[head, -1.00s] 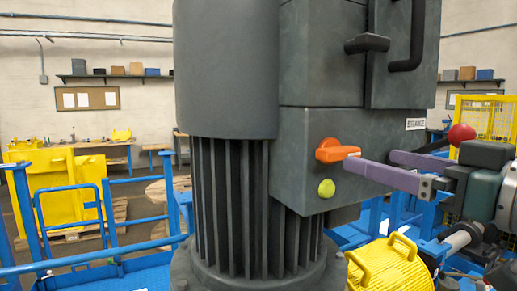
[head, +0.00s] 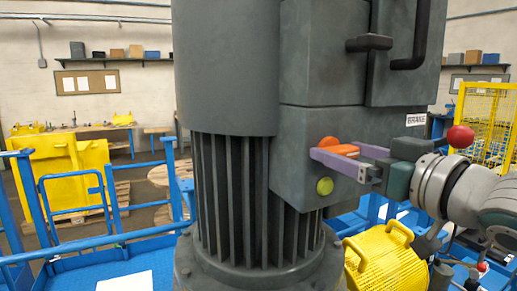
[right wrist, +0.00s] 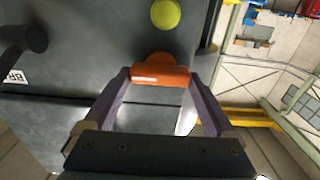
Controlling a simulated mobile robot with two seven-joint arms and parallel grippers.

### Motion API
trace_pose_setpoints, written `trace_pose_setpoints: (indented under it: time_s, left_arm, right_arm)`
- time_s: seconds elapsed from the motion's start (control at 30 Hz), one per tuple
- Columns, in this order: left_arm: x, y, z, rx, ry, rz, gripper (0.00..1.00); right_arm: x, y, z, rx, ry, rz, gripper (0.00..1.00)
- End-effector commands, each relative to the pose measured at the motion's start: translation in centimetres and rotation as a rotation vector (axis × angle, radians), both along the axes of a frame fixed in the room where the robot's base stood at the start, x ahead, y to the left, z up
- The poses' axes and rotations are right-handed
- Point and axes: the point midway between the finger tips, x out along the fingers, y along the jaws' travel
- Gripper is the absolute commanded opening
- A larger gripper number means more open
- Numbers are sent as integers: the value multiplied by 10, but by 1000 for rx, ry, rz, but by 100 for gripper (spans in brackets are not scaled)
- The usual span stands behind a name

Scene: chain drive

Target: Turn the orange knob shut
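The orange knob (head: 330,141) sits on the lower front of the dark grey box, its bar pointing right. In the right wrist view the knob's bar (right wrist: 160,75) lies crosswise between my fingertips. My right gripper (head: 345,150) has its two purple fingers spread, one on each side of the bar. The gripper (right wrist: 160,80) looks wide open there; the fingertips are very close to the bar's ends, and I cannot tell whether they touch. The near finger hides part of the knob in the head view. My left gripper is not in view.
A yellow-green round button (head: 325,186) is just below the knob and the near finger. A black handle (head: 367,43) juts out above. A red ball (head: 460,137) shows behind my right arm. A finned grey motor (head: 230,190) is to the left.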

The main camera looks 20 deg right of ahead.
Motion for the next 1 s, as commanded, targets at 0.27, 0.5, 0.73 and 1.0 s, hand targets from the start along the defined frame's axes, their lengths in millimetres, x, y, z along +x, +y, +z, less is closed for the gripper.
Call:
trace_pose_setpoints:
  time_s: [0.27, 0.5, 0.73, 1.0]
  left_arm:
    - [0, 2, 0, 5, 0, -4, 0]
    - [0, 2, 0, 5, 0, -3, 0]
    - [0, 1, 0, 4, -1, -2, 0]
    - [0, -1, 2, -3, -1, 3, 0]
  right_arm:
    - [0, 0, 0, 0, -1, 1, 55]
    - [0, 1, 0, 0, -1, 2, 34]
    - [0, 1, 1, -32, -3, 2, 34]
    - [0, 1, 1, -183, -17, 1, 34]
